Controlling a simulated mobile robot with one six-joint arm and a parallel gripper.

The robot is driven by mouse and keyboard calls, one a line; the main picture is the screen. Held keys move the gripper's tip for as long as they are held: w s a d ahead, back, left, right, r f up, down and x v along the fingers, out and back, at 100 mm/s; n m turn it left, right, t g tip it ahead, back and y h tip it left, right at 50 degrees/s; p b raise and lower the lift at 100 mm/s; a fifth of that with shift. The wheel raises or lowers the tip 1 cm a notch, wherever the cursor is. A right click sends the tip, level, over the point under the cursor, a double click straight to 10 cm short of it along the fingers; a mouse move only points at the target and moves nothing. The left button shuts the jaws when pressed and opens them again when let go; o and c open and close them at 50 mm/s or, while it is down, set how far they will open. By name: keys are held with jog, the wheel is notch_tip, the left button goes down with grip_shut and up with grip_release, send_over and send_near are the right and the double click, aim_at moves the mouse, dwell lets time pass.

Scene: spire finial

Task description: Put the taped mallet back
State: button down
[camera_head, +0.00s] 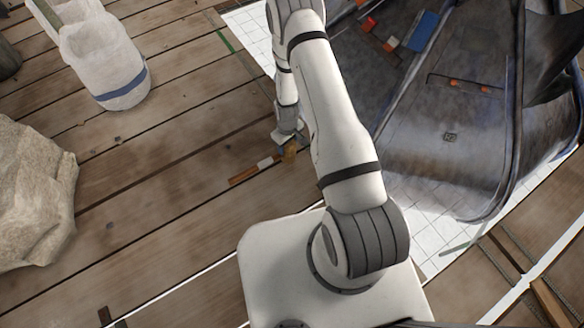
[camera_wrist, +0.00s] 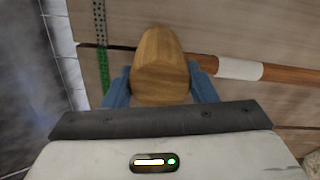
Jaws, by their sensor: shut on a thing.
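The taped mallet (camera_wrist: 160,60) has a pale wooden head and a brown handle with a white tape band. In the wrist view its head sits between the blue fingers of my gripper (camera_wrist: 160,86), and the handle runs off to the right. In the head view my gripper (camera_head: 287,147) is low over the planks, shut on the mallet head, which is partly hidden. The taped handle (camera_head: 264,164) points down and left from it. I cannot tell whether the mallet touches the planks.
A white gridded sheet (camera_head: 247,28) with a green strip lies right of the gripper, under a large dark metal form (camera_head: 440,150). White sacks or buckets (camera_head: 105,65) and a pale rock (camera_head: 35,190) stand at left. Planks (camera_head: 150,200) between are mostly clear.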

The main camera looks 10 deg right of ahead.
aim_at(288, 158)
notch_tip(288, 158, down, 10)
jog(key=b, duration=0.4)
jog(key=shift+f, duration=0.1)
jog(key=c, duration=0.6)
grip_release()
